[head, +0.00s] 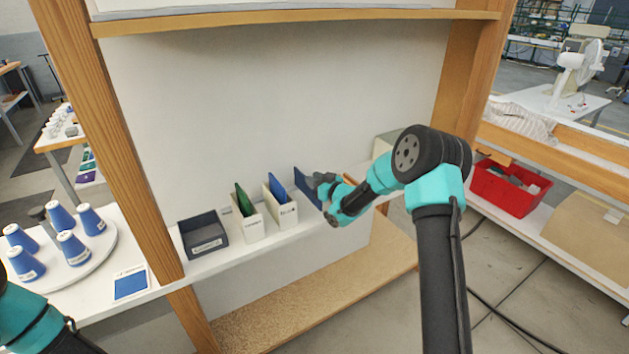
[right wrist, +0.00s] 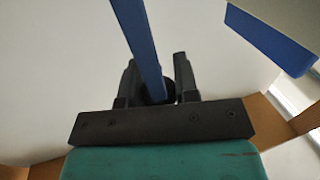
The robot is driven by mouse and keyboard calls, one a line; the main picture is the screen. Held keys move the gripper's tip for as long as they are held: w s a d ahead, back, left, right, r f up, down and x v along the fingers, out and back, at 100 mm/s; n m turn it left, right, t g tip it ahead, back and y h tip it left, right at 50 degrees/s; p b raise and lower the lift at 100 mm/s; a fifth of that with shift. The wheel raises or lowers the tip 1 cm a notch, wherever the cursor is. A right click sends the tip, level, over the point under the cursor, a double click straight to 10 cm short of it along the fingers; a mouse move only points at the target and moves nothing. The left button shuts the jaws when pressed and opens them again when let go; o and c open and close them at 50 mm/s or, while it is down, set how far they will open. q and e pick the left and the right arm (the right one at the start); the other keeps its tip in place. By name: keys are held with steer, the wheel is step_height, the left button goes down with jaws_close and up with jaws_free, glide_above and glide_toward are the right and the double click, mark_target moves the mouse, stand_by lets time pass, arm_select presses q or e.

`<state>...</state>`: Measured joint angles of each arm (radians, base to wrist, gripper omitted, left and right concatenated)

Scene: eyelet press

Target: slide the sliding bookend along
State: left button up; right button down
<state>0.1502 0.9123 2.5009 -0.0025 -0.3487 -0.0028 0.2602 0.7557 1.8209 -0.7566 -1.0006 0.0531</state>
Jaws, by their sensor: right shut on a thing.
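The sliding bookend (head: 307,188) is a dark blue upright plate on the white shelf, to the right of the white holders. My right gripper (head: 324,183) reaches it from the right. In the right wrist view the blue plate (right wrist: 138,42) shows nearly edge-on between the two dark fingers (right wrist: 155,82), which are shut on it. The bookend's foot is hidden in that view. My left arm shows only at the lower left corner of the head view, and its gripper is out of the picture.
Left of the bookend stand a white holder with a blue insert (head: 283,208), one with a green insert (head: 247,222), and an open dark grey bin (head: 203,235). A wooden post (head: 115,130) separates these from a round tray (head: 98,262) with several blue cones.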

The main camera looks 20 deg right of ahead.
steer(key=a, duration=0.3)
steer(key=shift+s+a, duration=0.2)
steer(key=c, duration=0.9)
jaws_free()
steer(key=shift+o, duration=0.2)
steer(key=shift+s, duration=0.1)
steer(key=v, duration=1.7)
steer(key=shift+s+d, duration=0.1)
steer(key=shift+s, duration=0.1)
